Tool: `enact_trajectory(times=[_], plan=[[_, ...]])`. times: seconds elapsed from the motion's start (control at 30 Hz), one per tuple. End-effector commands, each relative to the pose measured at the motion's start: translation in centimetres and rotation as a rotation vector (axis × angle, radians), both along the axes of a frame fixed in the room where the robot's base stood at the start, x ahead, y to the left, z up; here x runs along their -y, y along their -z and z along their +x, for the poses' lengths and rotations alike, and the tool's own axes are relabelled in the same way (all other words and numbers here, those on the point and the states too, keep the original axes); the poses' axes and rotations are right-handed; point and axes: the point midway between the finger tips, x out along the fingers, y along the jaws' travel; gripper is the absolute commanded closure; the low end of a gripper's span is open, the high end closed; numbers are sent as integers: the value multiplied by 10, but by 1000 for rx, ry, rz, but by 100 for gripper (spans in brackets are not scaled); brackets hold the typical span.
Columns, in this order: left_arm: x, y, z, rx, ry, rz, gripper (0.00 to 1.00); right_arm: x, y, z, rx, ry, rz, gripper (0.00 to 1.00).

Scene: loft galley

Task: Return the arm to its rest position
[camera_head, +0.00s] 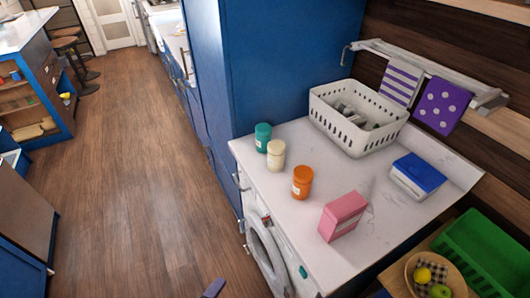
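Neither of my arms shows clearly in the head view, and no gripper can be made out. A small dark piece (214,288) pokes in at the bottom edge, and I cannot tell what it is. The task names no other object. In front of me is a white marble-look counter (385,215) above a front-loading washing machine (268,252).
On the counter stand teal (263,138), cream (276,156) and orange (302,182) jars, a pink box (342,217), a white basket (348,137) and a blue-lidded box (417,175). A tall blue cabinet (270,60) rises behind. Wooden floor (135,170) at left is open.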

Motion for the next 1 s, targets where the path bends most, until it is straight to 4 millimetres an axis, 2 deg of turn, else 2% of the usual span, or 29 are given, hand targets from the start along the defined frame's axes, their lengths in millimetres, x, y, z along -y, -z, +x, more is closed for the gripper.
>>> enact_trajectory(times=[0.03,0.1,0.23,0.33,0.5,0.57,0.6,0.67,0.87,1.0], plan=[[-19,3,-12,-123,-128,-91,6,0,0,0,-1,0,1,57],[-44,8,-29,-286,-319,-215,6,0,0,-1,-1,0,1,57],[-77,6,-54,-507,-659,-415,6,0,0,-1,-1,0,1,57],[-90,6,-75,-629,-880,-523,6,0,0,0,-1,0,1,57],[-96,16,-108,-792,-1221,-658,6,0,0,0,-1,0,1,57],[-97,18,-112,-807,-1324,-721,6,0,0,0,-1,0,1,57],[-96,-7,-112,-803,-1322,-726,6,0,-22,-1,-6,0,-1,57],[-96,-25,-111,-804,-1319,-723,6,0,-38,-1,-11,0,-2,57],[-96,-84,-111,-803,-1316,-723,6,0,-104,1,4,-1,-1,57],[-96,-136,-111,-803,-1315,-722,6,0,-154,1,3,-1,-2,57]])
